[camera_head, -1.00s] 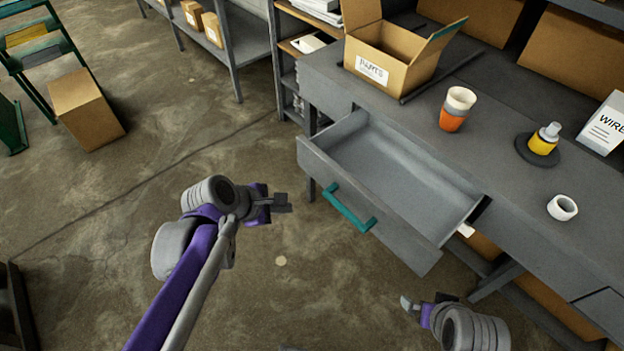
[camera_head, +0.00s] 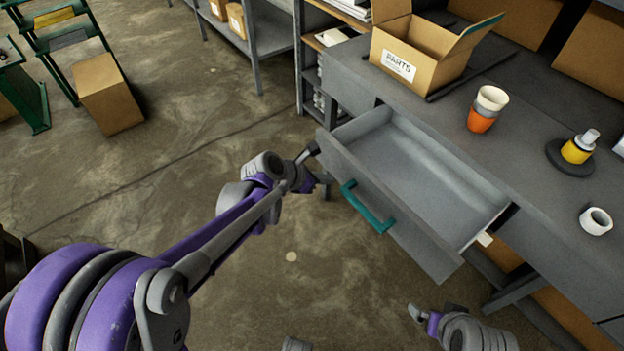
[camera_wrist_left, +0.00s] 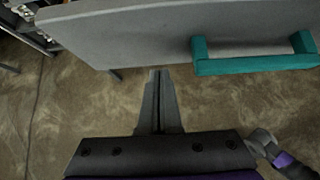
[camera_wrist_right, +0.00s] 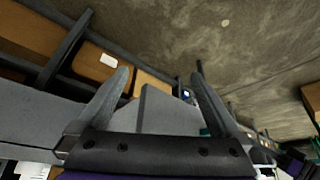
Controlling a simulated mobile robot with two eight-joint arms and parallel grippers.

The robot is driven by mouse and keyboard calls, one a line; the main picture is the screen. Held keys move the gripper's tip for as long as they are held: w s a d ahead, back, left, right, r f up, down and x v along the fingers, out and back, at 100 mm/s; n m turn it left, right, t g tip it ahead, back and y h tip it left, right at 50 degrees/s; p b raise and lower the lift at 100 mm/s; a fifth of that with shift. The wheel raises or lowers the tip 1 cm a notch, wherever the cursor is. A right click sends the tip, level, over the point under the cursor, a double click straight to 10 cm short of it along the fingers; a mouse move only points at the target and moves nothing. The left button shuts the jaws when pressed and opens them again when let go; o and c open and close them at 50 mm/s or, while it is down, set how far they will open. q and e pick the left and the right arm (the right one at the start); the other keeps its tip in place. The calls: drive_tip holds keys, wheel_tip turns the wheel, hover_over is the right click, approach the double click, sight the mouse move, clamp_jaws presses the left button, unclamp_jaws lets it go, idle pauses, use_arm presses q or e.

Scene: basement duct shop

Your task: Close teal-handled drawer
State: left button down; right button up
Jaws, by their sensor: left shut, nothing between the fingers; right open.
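The grey drawer (camera_head: 400,205) is pulled well out of the workbench and looks empty. Its teal handle (camera_head: 366,206) is on the front panel, and it also shows in the left wrist view (camera_wrist_left: 255,62). My left gripper (camera_head: 312,152) is shut and empty near the left end of the drawer front. In the left wrist view its closed fingertips (camera_wrist_left: 158,72) lie just below the panel's lower edge, left of the handle; I cannot tell if they touch. My right gripper (camera_wrist_right: 145,80) is open and empty, low in front of the drawer's right end.
The workbench top (camera_head: 545,140) holds an open parts box (camera_head: 415,55), stacked cups (camera_head: 485,108), a yellow item on a dark disc (camera_head: 575,150) and a white ring (camera_head: 595,221). A cardboard box (camera_head: 108,95) stands on the floor at left. Floor before the drawer is clear.

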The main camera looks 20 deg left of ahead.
use_arm(q)
drive_tip(key=shift+w+d+r, duration=0.1)
drive_tip(key=shift+w+d, duration=0.35)
drive_tip(key=shift+w, duration=0.15)
drive_tip(key=shift+w+d, duration=0.4)
drive_tip(key=shift+w, duration=0.2)
drive_tip(key=w+d, duration=0.4)
drive_tip(key=w, duration=0.2)
drive_tip(key=w+d, duration=0.5)
drive_tip(key=w, duration=0.1)
drive_tip(key=w+d, duration=0.4)
drive_tip(key=w, duration=0.2)
drive_tip(key=shift+w+d+b, duration=0.25)
drive_tip(key=shift+b, duration=0.15)
drive_tip(key=shift+w+d+r, duration=0.1)
drive_tip(key=shift+w+d, duration=0.1)
drive_tip(key=shift+w, duration=0.1)
drive_tip(key=shift+s+a, duration=0.1)
drive_tip(key=shift+a, duration=0.1)
drive_tip(key=shift+s+a+f, duration=0.2)
drive_tip(key=shift+s+a, duration=0.65)
drive_tip(key=shift+s, duration=0.2)
drive_tip(key=v, duration=1.1)
drive_tip(key=shift+s+f, duration=0.2)
drive_tip(key=shift+s, duration=0.15)
